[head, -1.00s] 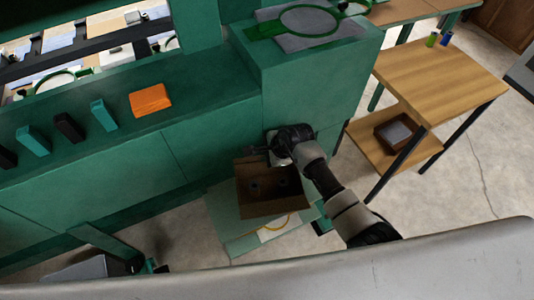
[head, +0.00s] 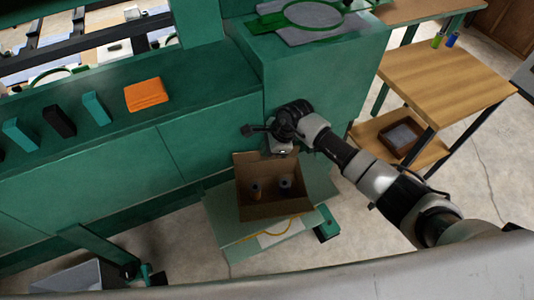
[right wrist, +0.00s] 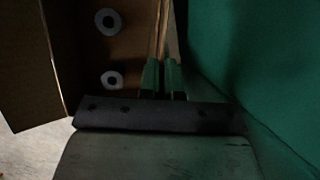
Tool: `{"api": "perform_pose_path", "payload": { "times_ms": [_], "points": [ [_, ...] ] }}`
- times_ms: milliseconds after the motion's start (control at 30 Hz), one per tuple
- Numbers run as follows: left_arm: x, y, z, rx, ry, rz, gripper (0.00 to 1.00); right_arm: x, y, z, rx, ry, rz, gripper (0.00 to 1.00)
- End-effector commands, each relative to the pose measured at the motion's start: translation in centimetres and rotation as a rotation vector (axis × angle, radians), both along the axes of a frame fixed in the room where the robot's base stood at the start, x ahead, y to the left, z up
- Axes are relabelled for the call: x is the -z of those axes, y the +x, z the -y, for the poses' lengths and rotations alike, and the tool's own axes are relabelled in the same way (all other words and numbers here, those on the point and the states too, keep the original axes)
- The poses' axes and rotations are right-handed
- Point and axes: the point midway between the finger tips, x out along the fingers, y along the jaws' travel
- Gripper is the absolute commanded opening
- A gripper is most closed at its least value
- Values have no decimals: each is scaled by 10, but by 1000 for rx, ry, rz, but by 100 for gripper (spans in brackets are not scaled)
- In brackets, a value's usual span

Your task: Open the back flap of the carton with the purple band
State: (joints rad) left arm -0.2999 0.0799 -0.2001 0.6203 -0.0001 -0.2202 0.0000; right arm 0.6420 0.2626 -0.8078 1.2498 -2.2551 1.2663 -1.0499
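The brown carton (head: 268,208) stands on a low green platform, its top open towards me. Two spools (head: 255,191) are inside; they also show in the right wrist view (right wrist: 112,78). No purple band is visible on the sides I see. My right gripper (head: 281,150) is at the carton's back edge, beside the green cabinet. In the right wrist view its two fingers (right wrist: 161,78) are close together, alongside the carton's back wall or flap (right wrist: 162,30). I see nothing clearly held; contact is unclear in the dark. My left gripper is not in view.
The green cabinet (head: 210,135) rises close behind the carton and leaves little room there. An orange folded cloth (head: 146,95) and several small blocks lie on its ledge. A wooden table (head: 440,75) with a lower shelf and dark tray (head: 400,137) stands right.

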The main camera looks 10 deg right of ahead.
Motion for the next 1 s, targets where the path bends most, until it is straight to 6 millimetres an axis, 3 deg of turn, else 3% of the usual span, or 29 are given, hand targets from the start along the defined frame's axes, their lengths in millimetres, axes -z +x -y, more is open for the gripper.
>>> {"api": "perform_pose_path", "payload": {
  "times_ms": [300, 500, 833, 1000],
  "points": [
    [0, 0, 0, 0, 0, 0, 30, 1, -1, 0, -1, -1, -13, 0],
    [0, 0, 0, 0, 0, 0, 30, 1, -1, 0, -1, 0, -10, 30],
    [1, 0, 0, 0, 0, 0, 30, -4, 0, 2, 0, 0, -6, 30],
    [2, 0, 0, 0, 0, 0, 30, -27, -2, 13, -1, -2, -3, 30]
  ]
}}
